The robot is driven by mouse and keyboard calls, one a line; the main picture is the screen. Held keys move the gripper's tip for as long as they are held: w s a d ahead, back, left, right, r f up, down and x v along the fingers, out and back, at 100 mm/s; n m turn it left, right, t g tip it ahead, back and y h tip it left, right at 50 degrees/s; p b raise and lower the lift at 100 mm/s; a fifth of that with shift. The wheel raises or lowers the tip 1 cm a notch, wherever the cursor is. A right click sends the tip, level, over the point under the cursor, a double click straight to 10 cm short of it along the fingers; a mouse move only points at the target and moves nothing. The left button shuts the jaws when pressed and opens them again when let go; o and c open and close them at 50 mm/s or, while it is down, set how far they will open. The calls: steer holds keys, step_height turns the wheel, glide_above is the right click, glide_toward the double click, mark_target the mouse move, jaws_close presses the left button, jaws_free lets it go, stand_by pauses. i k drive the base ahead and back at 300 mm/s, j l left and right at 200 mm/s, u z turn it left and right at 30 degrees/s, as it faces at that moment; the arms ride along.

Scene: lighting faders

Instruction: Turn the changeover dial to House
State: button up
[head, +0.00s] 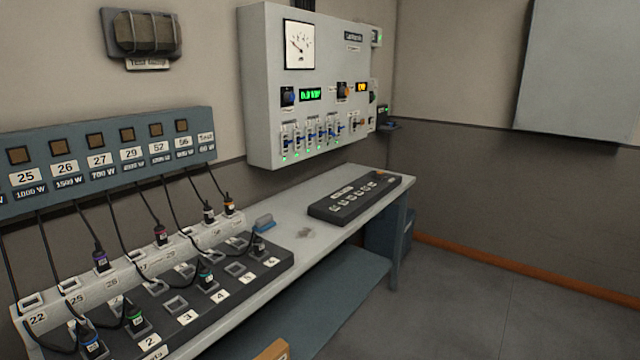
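A grey control cabinet (262,60) hangs on the wall at upper centre. It carries two knobs: a dark one with a blue part (288,96) beside a green display, and an orange and black one (344,91) beside an orange display. Their labels are too small to read, so I cannot tell which is the changeover dial or where either points. My gripper is not in view.
Below the cabinet knobs are several small switches (310,134). A bench (283,228) holds a black fader panel (355,199) and a patch board (190,292) with corded plugs. A labelled rack (95,160) is on the left wall. Floor (470,305) at right is clear.

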mark_target(343, 91)
steer(key=i+l+z, duration=0.35)
steer(key=i, duration=0.5)
steer(key=i+z, duration=0.35)
steer(key=i, duration=0.5)
